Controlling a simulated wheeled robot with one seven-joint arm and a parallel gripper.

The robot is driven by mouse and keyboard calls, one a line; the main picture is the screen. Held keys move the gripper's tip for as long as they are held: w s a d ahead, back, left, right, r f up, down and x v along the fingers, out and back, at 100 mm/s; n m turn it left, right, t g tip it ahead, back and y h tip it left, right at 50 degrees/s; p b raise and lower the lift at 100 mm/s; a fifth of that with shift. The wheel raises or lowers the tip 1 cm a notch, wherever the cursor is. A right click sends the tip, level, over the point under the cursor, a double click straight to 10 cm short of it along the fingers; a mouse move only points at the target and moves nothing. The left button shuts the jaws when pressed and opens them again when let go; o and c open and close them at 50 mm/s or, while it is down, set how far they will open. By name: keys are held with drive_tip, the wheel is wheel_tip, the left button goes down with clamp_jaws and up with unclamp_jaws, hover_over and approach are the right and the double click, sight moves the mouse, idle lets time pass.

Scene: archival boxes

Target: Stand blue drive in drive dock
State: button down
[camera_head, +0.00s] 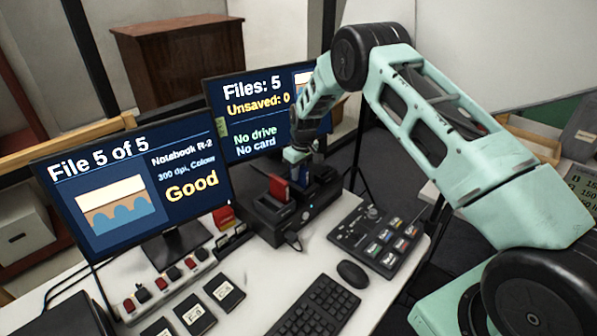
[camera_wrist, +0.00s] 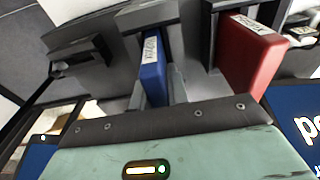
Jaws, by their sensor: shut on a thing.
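My gripper (camera_head: 297,156) is over the black drive dock (camera_head: 268,222) on the desk. In the wrist view its pale fingers are shut on the blue drive (camera_wrist: 152,72), which has a white label. The blue drive's far end meets a dark slot piece of the dock (camera_wrist: 146,17); I cannot tell how deep it sits. In the head view the blue drive is mostly hidden by my gripper. A red drive (camera_head: 279,188) stands in the dock beside it, and it also shows in the wrist view (camera_wrist: 252,58).
Two monitors stand behind; the right screen (camera_head: 255,118) reads "No drive, No card", the left (camera_head: 140,200) "File 5 of 5". A button panel (camera_head: 378,238), mouse (camera_head: 352,273), keyboard (camera_head: 315,308) and power strip (camera_head: 165,285) are on the desk. A small holder (camera_head: 231,238) stands left of the dock.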

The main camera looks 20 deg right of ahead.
drive_tip(key=shift+f, duration=0.2)
drive_tip(key=c, duration=1.3)
unclamp_jaws()
drive_tip(key=r+b, duration=0.1)
drive_tip(key=r, duration=0.4)
drive_tip(key=s+r+b, duration=0.1)
drive_tip(key=r+b, duration=0.1)
drive_tip(key=r, duration=0.4)
drive_tip(key=s+r+b, duration=0.1)
drive_tip(key=r, duration=0.5)
drive_tip(key=shift+d+r+b, duration=0.15)
drive_tip(key=shift+d+b, duration=0.25)
drive_tip(key=s+a+r+n+y, duration=0.1)
drive_tip(key=s+a+r, duration=0.1)
drive_tip(key=s+a, duration=0.75)
drive_tip(key=s+a+r+n, duration=0.1)
drive_tip(key=s+a+r, duration=0.2)
drive_tip(key=s+a, duration=0.65)
drive_tip(key=shift+n+g+h, duration=0.5)
drive_tip(key=shift+n+g, duration=0.1)
drive_tip(key=shift+n, duration=0.1)
drive_tip(key=s, duration=0.8)
drive_tip(key=s+f, duration=0.1)
drive_tip(key=s, duration=0.8)
drive_tip(key=s+f, duration=0.1)
drive_tip(key=s, duration=0.8)
drive_tip(key=shift+s+a+f, duration=0.2)
drive_tip(key=shift+s+a, duration=0.05)
